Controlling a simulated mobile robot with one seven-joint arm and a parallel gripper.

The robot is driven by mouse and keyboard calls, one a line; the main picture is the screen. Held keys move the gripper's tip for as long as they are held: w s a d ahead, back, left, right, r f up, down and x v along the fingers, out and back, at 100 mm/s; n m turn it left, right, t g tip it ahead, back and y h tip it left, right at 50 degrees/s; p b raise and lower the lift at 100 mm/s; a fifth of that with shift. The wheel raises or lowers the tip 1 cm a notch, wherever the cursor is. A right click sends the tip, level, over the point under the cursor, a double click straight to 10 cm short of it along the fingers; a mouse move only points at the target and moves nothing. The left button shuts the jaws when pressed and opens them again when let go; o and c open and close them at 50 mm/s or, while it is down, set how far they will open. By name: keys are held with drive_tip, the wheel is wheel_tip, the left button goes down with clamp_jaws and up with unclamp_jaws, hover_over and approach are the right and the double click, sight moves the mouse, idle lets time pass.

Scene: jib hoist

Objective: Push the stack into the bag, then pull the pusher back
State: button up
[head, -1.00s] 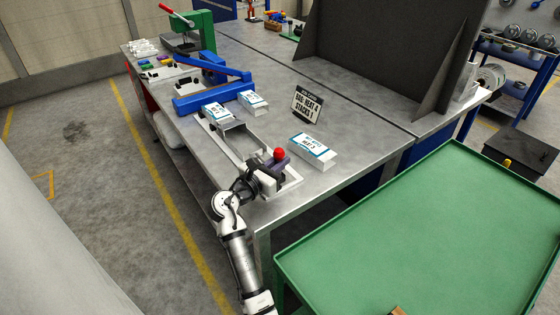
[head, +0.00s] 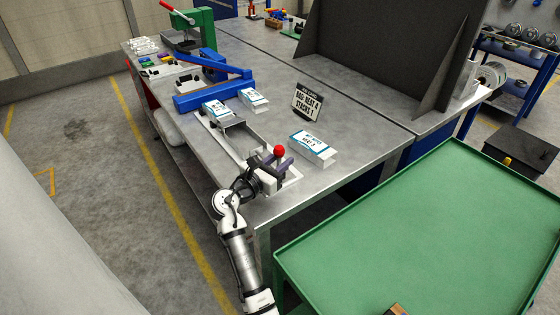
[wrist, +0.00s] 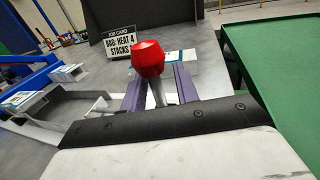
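My gripper (head: 277,164) is at the near end of a metal trough (head: 238,136) on the workbench. Its two purple fingers are apart, on either side of the stem under a red knob (head: 280,150). In the wrist view the red knob (wrist: 148,60) stands upright between the fingers (wrist: 160,90), with gaps beside the stem. A white pack with a blue label (head: 217,108) is at the far end of the trough, by the blue sealer (head: 210,95). I cannot tell whether it is bagged. The pusher's lower parts are hidden by my gripper.
A second labelled pack (head: 253,99) lies beside the sealer, and another (head: 313,148) lies right of the trough. A job card (head: 306,102) reads "BAG: HEAT 4 STACKS 1". A green-topped table (head: 420,230) stands at the right. A dark upright panel (head: 380,50) stands behind.

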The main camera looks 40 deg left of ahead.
drive_tip(key=s+b, duration=0.1)
drive_tip(key=s, duration=0.3)
drive_tip(key=s+b, duration=0.1)
drive_tip(key=s, duration=0.4)
drive_tip(key=s+a+b, duration=0.1)
drive_tip(key=s, duration=0.3)
drive_tip(key=shift+s, duration=0.35)
